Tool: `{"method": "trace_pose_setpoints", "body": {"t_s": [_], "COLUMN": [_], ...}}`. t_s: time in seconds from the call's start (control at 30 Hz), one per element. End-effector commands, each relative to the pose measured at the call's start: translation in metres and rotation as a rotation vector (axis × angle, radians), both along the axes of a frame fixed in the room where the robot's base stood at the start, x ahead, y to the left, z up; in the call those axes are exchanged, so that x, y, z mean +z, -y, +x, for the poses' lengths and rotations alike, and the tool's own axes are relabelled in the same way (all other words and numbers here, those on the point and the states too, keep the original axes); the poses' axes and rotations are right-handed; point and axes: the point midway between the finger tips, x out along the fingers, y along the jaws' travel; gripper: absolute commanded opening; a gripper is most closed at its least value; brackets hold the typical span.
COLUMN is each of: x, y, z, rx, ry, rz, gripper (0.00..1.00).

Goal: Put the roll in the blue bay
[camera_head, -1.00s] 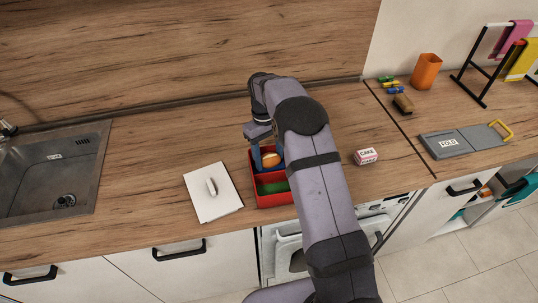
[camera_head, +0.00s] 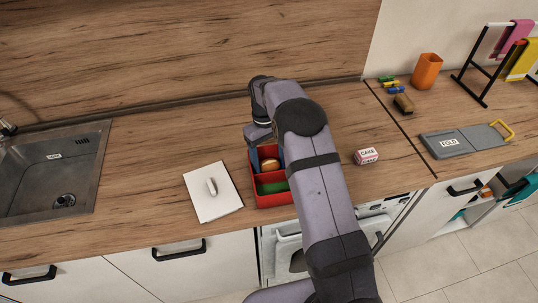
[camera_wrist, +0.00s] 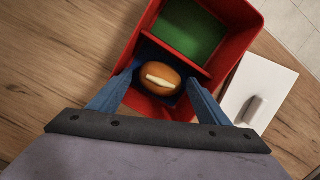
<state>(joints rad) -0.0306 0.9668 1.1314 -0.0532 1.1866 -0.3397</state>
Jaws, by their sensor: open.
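The roll (camera_wrist: 161,77), round and golden brown with a pale strip on top, lies in the blue bay (camera_wrist: 150,49) of a red two-bay box (camera_wrist: 240,22). In the head view the roll (camera_head: 269,165) shows in the rear bay of the box (camera_head: 270,202), partly hidden by my arm. The other bay is green (camera_wrist: 188,34) and looks empty. My gripper (camera_wrist: 160,82) is open, with its blue fingers on either side of the roll and apart from it in the wrist view. The gripper (camera_head: 266,152) is above the rear bay in the head view.
A white board (camera_head: 212,192) with a small pale object stands left of the box. The sink (camera_head: 55,175) is at far left. Counter between sink and board is clear.

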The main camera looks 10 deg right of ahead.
Motion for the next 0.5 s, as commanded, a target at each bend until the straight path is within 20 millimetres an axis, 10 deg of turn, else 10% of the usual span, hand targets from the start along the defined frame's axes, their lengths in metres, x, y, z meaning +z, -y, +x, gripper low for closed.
{"method": "trace_pose_setpoints", "body": {"t_s": [0.5], "x": [0.056], "y": [-0.003], "z": [0.009], "rx": [0.0], "ry": [0.008], "rz": [0.001], "gripper": [0.75]}}
